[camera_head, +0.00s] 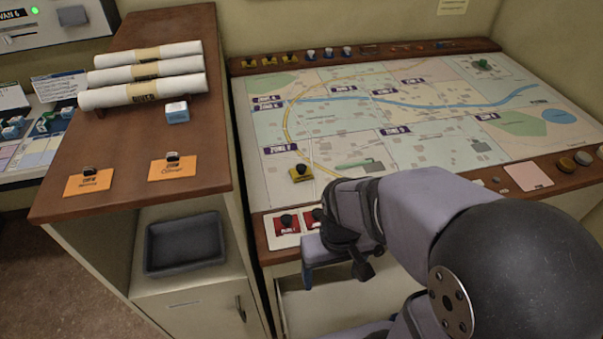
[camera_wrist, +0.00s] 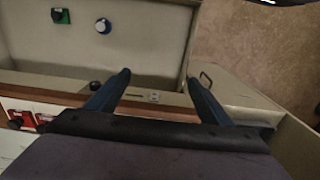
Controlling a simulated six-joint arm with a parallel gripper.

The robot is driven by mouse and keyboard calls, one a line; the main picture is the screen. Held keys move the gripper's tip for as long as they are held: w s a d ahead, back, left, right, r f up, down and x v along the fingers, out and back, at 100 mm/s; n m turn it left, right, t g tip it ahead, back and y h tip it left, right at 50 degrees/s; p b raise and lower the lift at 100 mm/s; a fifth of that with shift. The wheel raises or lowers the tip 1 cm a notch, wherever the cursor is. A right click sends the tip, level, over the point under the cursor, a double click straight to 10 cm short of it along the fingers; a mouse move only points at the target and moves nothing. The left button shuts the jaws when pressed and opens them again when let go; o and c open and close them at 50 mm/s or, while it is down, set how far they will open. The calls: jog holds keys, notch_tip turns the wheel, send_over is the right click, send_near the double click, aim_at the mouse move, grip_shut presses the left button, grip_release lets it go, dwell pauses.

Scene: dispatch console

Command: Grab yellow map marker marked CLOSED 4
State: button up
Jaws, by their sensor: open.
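A yellow marker (camera_head: 302,173) with a dark knob stands on the map at the Zone F label. Three more yellow markers stand in a row on the back ledge: a left one (camera_head: 249,62), a middle one (camera_head: 270,60) and a right one (camera_head: 290,57). Their lettering is too small to read, so I cannot tell which is CLOSED 4. My gripper (camera_head: 335,268) is over the console's front edge, nearer the camera than the yellow marker on the map. In the wrist view my gripper (camera_wrist: 157,78) has its fingers wide apart with nothing between them.
Red markers (camera_head: 287,225) sit on a white plate at the front left ledge. An open drawer (camera_head: 325,305) lies below; the wrist view shows a green marker (camera_wrist: 61,16) and a blue-and-white one (camera_wrist: 103,25) in it. A grey tray (camera_head: 185,245) is in the left cabinet.

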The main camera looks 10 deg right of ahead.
jog(key=shift+r, duration=0.15)
notch_tip(320, 180, up, 4)
jog(key=n+t+y+b, duration=0.2)
jog(key=t+b, duration=0.1)
jog(key=t, duration=0.9)
send_over(301, 169)
jog(key=s+d, duration=0.2)
jog(key=s, duration=0.4)
jog(key=f, duration=0.4)
jog(key=a+f, duration=0.1)
jog(key=f, duration=0.2)
jog(key=shift+w, duration=0.35)
jog(key=shift+d+f, duration=0.1)
jog(key=shift+f, duration=0.3)
jog(key=shift+p+x, duration=0.5)
jog(key=shift+x, duration=0.55)
